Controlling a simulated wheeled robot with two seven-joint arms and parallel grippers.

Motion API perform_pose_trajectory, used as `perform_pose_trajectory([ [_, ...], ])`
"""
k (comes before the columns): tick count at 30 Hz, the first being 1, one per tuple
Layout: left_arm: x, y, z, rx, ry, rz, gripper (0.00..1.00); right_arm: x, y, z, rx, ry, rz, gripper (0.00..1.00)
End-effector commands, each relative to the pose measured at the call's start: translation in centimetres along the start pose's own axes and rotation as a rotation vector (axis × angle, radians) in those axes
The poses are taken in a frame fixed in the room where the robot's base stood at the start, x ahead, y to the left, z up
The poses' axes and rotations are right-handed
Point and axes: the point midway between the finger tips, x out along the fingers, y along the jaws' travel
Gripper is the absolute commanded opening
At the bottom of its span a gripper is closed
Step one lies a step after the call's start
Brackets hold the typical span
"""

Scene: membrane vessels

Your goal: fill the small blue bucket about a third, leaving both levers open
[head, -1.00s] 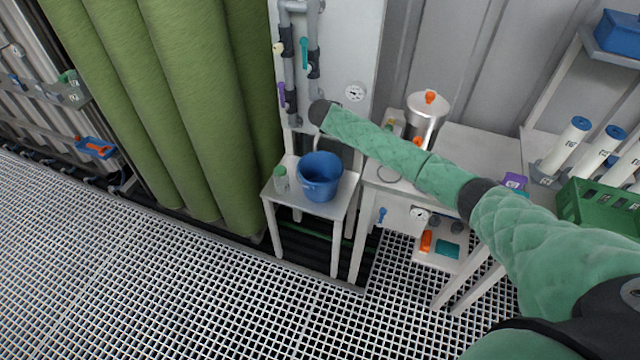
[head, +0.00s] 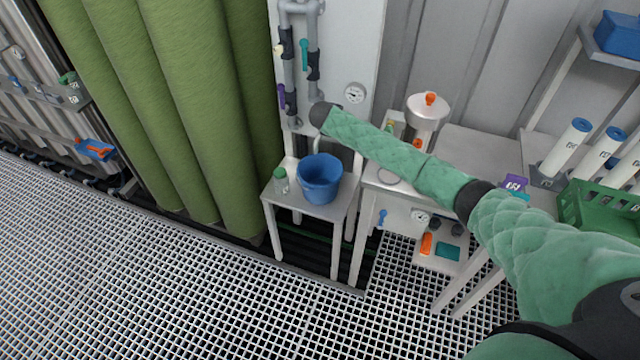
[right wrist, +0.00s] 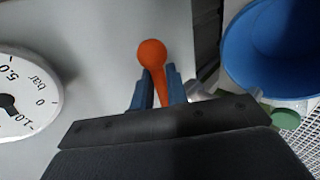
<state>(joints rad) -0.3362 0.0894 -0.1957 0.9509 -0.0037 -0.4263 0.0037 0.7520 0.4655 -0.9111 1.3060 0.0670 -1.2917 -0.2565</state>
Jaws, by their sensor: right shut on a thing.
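The small blue bucket (head: 320,180) stands upright on a small white side table (head: 345,190), below the pipework; its contents cannot be made out. It also shows at the right of the right wrist view (right wrist: 275,50). My right gripper (right wrist: 157,78) is shut on an orange ball-ended lever (right wrist: 152,54), its blue fingers on either side of the stem. In the head view this gripper and lever are hidden behind my green arm. A teal lever (head: 304,54) and a purple lever (head: 282,96) are on the grey pipes above. My left gripper is out of view.
A green-capped jar (head: 281,182) stands left of the bucket. A pressure gauge (head: 355,93) is on the white panel. Green curtains (head: 210,110) hang left; the grating floor (head: 180,290) in front is clear.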

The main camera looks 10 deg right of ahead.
Motion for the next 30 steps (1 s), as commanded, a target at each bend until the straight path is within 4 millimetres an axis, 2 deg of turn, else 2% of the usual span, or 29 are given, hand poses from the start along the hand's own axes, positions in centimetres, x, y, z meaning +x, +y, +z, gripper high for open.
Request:
perform_pose_trajectory([
  [9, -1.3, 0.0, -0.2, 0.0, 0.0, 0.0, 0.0, -1.1, -0.9, -0.5, 0.164, -0.168, -0.003, 0.0],
  [19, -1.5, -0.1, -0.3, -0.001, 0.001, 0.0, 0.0, -1.4, -1.4, -0.7, 0.27, -0.276, -0.003, 0.0],
  [30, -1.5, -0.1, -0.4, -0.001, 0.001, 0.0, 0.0, -2.3, -2.3, -1.3, 0.46, -0.475, -0.002, 0.0],
])
